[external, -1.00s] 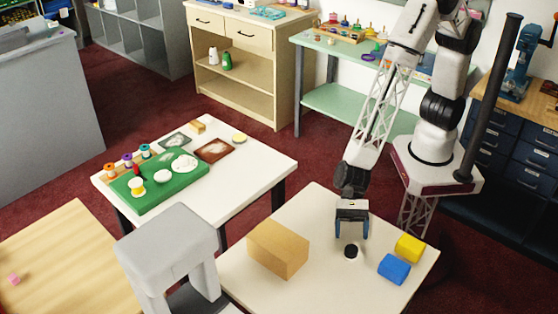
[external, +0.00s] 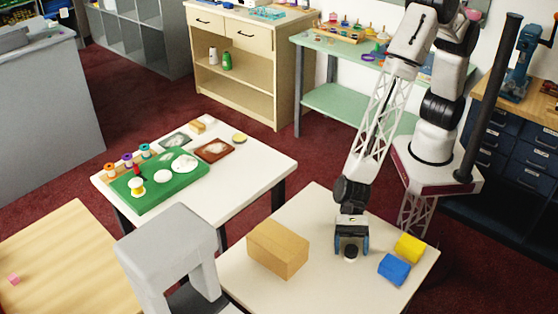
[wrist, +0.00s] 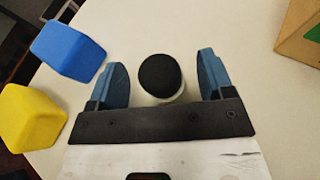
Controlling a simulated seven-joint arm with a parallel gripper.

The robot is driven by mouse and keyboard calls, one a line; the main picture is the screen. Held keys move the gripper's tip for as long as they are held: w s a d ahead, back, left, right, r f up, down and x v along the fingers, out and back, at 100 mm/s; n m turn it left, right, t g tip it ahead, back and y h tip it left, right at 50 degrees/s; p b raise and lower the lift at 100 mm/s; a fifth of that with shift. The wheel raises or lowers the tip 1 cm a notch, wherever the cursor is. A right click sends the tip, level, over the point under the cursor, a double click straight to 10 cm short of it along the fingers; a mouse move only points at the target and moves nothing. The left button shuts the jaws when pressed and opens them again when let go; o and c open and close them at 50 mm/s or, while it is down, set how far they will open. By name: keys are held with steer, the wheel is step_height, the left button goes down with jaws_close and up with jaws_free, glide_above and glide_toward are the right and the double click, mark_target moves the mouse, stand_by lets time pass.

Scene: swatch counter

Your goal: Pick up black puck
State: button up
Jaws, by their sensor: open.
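The black puck (external: 351,253) stands on the pale table (external: 318,283) below my gripper (external: 351,252). In the wrist view the puck (wrist: 160,74) shows a round black top and a pale lower side. My gripper (wrist: 160,80) is open there, with one blue finger on each side of the puck. Gaps show between the puck and both fingers. In the external view the gripper is low over the puck and hides part of it. I cannot tell the exact height of the fingertips above the table.
A blue block (external: 394,268) and a yellow block (external: 410,247) lie right of the gripper. A tan box (external: 278,249) stands to its left. A grey stool-like form (external: 168,250) rises at the table's left. The front of the table is clear.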

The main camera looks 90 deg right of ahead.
mark_target(351, 247)
steer(key=shift+c, duration=0.2)
steer(key=c, duration=1)
steer(key=shift+o, duration=0.2)
steer(key=shift+r, duration=0.1)
steer(key=shift+r, duration=0.65)
step_height(351, 247, up, 2)
steer(key=shift+r, duration=0.1)
steer(key=s+d, duration=0.3)
steer(key=d, duration=0.1)
steer(key=s+d+r, duration=0.1)
steer(key=s+d, duration=0.6)
steer(key=d, duration=0.1)
steer(key=shift+s+r, duration=0.15)
steer(key=shift+s, duration=0.1)
